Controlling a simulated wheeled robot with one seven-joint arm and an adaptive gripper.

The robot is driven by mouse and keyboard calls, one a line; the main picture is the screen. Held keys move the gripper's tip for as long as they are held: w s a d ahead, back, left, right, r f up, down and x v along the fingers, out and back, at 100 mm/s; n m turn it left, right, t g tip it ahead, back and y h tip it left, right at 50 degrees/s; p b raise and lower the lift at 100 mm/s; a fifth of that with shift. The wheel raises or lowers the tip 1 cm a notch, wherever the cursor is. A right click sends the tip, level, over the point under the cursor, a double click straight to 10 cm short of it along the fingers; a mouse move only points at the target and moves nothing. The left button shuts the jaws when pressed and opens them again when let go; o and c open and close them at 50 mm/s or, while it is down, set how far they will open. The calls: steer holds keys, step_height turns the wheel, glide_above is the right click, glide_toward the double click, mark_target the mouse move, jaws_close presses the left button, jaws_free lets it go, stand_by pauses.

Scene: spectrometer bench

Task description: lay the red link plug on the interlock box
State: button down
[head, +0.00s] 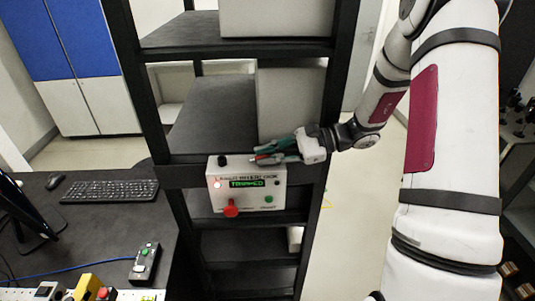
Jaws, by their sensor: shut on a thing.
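The interlock box (216,182) is a pale grey box on the front of the dark shelf rack. My gripper (262,156) reaches in from the right, just above the box's top edge, and is shut on a small red piece, which looks like the red link plug (263,158). The fingers hide most of it. I cannot tell whether the plug touches the box top.
The dark shelf rack (205,112) stands behind, with a large grey case (286,100) on its shelf. A desk at left carries a keyboard (105,191), a mouse (54,181) and a small grey control box (145,263). Open floor shows right of the rack.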

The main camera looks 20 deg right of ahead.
steer(key=c, duration=1.5)
jaws_free()
steer(key=shift+f, duration=0.1)
steer(key=shift+c, duration=0.2)
steer(key=shift+d, duration=0.1)
steer(key=v, duration=1.1)
steer(key=shift+s+d, duration=0.15)
steer(key=shift+d, duration=0.2)
steer(key=shift+d, duration=0.1)
